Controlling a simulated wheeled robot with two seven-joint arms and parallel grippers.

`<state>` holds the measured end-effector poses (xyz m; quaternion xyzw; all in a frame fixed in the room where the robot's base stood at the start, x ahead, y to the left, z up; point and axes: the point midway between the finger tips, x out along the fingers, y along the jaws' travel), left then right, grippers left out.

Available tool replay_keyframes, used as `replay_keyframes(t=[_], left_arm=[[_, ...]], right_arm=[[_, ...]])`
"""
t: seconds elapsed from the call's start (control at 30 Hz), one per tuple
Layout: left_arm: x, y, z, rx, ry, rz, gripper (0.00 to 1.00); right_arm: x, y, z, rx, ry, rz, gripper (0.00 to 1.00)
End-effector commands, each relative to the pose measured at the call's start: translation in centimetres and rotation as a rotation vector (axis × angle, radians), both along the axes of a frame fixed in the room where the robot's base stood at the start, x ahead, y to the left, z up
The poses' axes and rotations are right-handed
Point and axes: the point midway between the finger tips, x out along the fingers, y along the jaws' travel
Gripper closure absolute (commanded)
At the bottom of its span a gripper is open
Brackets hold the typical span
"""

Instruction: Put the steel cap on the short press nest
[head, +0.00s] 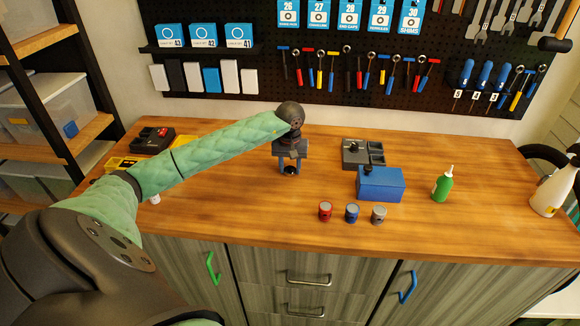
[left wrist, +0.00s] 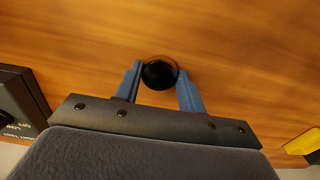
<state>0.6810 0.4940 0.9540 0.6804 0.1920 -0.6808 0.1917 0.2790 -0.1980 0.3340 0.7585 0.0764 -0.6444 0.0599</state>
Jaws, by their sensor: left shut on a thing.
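My left gripper (head: 290,170) points down over the back middle of the bench. Its blue fingers (left wrist: 160,75) are shut on a dark round thing (left wrist: 159,74), which also shows as a black spot in the head view (head: 290,171). I cannot tell for sure whether this is the steel cap. A grey fixture (head: 376,159) with a dark raised part and recesses stands to the right of the gripper. A blue block (head: 384,186) with a dark knob stands in front of it. I cannot tell which holds the short press nest. My right gripper is not in view.
Small red (head: 325,213), blue (head: 352,215) and grey (head: 378,216) canisters stand in a row near the bench's front edge. A green bottle (head: 442,186) stands at the right. A dark device (head: 152,140) and a yellow thing (head: 122,163) are at the left. The bench between gripper and canisters is clear.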

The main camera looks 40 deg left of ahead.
Motion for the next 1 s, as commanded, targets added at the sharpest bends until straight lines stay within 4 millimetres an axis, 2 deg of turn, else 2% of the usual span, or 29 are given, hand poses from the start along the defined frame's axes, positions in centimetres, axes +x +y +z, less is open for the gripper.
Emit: replay_keyframes(t=[0.13, 0.17, 0.27, 0.77, 0.9, 0.97, 1.0], left_arm=[[0.0, 0.0, -0.1, 0.000, 0.000, 0.000, 0.86], [0.0, 0.0, -0.1, 0.000, 0.000, 0.000, 0.59], [0.0, 0.0, -0.1, 0.000, 0.000, 0.000, 0.39], [0.0, 0.0, 0.2, 0.000, 0.000, 0.000, 0.39], [0.1, 0.0, 0.7, 0.000, -0.002, 0.000, 0.39], [0.1, 0.0, 1.0, 0.000, -0.002, 0.000, 0.39], [0.1, 0.0, 1.3, 0.001, -0.003, 0.000, 0.39]], right_arm=[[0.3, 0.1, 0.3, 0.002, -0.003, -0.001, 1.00], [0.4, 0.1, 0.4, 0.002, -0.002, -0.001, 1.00], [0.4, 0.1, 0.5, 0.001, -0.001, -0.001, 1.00], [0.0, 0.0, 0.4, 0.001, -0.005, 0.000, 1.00], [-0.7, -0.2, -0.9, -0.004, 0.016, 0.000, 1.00], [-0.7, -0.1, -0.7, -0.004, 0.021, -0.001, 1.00], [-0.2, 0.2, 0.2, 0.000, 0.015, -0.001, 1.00]])
